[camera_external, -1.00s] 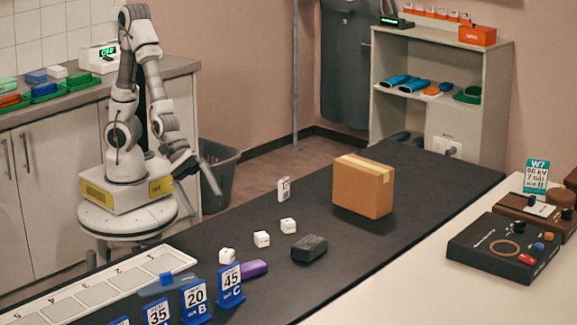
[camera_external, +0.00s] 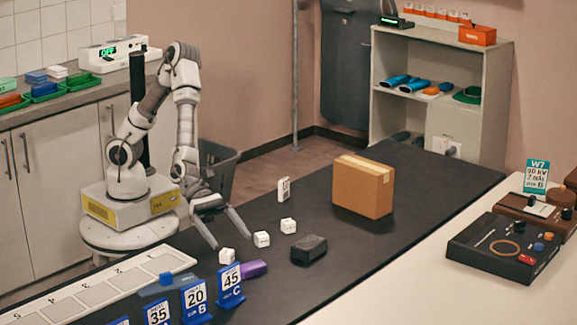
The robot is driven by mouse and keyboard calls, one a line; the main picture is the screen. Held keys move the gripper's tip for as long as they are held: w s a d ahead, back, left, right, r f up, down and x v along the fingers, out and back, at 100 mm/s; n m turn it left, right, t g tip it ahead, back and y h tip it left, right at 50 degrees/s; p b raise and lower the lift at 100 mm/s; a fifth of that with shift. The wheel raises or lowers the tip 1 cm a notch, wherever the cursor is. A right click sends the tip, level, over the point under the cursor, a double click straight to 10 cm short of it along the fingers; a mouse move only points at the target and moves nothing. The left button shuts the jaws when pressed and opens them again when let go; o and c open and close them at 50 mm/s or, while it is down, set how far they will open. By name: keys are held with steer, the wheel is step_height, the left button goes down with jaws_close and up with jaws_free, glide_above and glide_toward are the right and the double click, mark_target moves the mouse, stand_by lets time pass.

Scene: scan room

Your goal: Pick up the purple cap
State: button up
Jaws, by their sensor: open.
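A small purple object (camera_external: 254,268), the only purple thing in view, lies on the black table mat (camera_external: 330,270), just right of the blue stand marked 45 C (camera_external: 230,281). The stand covers part of its left end. I take it as the purple cap, though its exact shape is too small to tell. My gripper (camera_external: 231,241) is open and empty, its two fingers spread and pointing down toward the table. It is behind the purple object and apart from it, close to a white cube (camera_external: 227,256).
A cardboard box (camera_external: 363,186) and an upright white tag (camera_external: 284,189) stand farther back. Blue number stands (camera_external: 195,298) line the front left. The mat right of the dark block is clear.

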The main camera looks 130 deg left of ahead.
mark_target(249, 263)
steer(key=b+x, duration=0.1)
steer(key=x, duration=0.7)
steer(key=shift+w+d+f, duration=0.1)
steer(key=shift+w, duration=0.1)
steer(key=c, duration=1)
steer(key=shift+c, duration=0.2)
